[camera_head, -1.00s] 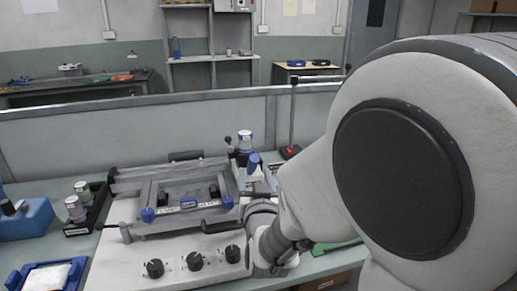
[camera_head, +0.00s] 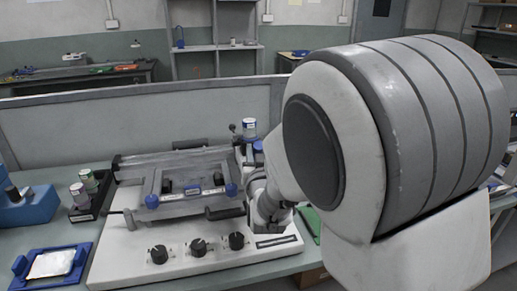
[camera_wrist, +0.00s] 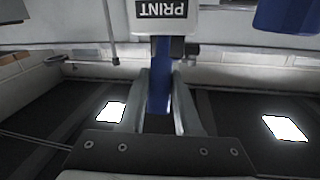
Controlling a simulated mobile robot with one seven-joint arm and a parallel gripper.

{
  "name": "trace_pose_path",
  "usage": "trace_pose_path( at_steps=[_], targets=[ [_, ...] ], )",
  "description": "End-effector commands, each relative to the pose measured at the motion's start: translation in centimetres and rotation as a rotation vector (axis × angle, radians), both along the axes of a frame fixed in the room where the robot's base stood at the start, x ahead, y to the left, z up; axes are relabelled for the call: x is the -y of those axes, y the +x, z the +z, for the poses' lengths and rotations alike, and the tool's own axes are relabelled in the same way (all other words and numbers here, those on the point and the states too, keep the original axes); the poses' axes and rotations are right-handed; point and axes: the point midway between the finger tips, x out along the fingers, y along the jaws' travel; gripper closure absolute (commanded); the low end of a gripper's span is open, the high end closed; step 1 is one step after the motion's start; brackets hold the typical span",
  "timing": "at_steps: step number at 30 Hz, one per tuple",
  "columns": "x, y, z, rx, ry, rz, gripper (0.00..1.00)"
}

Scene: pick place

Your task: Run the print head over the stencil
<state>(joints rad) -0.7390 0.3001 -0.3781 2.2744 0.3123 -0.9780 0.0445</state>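The stencil printer (camera_head: 195,222) is a white machine on the bench in the head view. Its grey stencil frame (camera_head: 170,206) has two blue knobs at the front corners. A blue handle (camera_wrist: 159,78) under a white PRINT label (camera_wrist: 165,9), upside down in the wrist view, marks the print head. My gripper (camera_wrist: 164,85) has its two fingers on either side of this handle, close against it, and looks shut on it. In the head view my arm partly hides the right side of the printer, and the fingertips are not clear there.
A black rack with jars (camera_head: 84,198) and a blue holder (camera_head: 30,207) stand to the left. A blue tray with a white pad (camera_head: 52,263) lies at the front left. A jar with a blue lid (camera_head: 249,128) stands behind the printer. A low grey partition (camera_head: 80,131) runs behind the bench.

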Motion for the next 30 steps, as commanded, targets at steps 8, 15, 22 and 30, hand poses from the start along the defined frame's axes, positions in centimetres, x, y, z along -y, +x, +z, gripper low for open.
trace_pose_path(
  at_steps=[8, 15, 22, 30],
  targets=[
    [0.0, -0.02, 0.0, 0.0, 0.0, 0.0, 1.0],
    [0.0, -0.02, -0.01, 0.0, 0.0, 0.0, 1.0],
    [0.0, -0.03, -0.02, 0.0, 0.0, 0.0, 1.0],
    [0.0, -0.03, -0.03, -0.001, 0.0, 0.0, 1.0]
  ],
)
